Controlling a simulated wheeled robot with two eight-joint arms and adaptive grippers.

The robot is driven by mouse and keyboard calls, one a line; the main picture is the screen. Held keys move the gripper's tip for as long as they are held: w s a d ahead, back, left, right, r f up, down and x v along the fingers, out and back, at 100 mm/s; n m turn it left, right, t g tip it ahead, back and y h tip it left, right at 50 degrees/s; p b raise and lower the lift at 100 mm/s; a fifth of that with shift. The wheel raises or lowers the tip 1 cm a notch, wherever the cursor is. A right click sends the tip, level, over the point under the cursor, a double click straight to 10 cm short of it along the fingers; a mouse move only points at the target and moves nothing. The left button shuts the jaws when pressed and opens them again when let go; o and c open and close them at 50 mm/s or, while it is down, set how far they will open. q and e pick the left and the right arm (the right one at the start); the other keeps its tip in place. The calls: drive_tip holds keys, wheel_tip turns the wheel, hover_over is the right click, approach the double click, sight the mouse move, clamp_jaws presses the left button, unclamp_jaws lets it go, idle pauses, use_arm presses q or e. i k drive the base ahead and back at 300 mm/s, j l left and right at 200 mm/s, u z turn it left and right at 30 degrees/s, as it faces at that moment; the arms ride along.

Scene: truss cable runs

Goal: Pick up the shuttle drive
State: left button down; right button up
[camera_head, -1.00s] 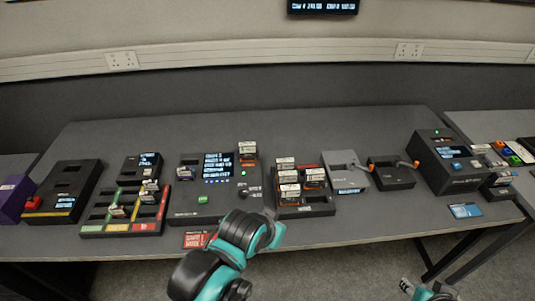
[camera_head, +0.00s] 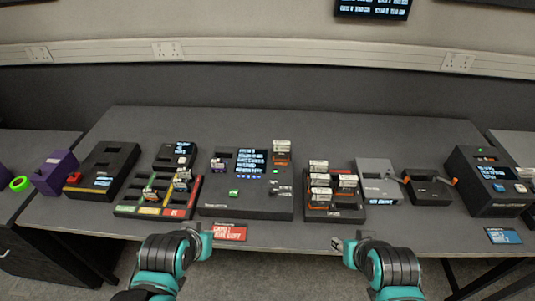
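No drive carries a label I can read as the shuttle drive. One orange drive with a white label (camera_head: 281,152) stands upright in the back right of the large black station (camera_head: 219,207). Several similar drives (camera_head: 319,181) stand in the black rack (camera_head: 349,214) to its right. Others (camera_head: 183,176) sit in the tray with coloured strips (camera_head: 127,210). My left gripper (camera_head: 203,240) is at the table's front edge, below the red card, apart from the drives. My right gripper (camera_head: 346,241) is at the front edge below the rack. Whether their fingers are open is too small to tell.
A red card (camera_head: 230,233) lies at the front edge, and a blue card (camera_head: 503,236) at the right. A grey box (camera_head: 375,170) is cabled to a black box (camera_head: 430,190). Black units stand at the left (camera_head: 108,160) and right (camera_head: 475,165). The back strip is clear.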

sight(281, 149)
drive_tip(key=i+z, duration=0.25)
drive_tip(key=i, duration=0.2)
drive_tip(key=i+j+z, duration=0.3)
drive_tip(key=i+l, duration=0.1)
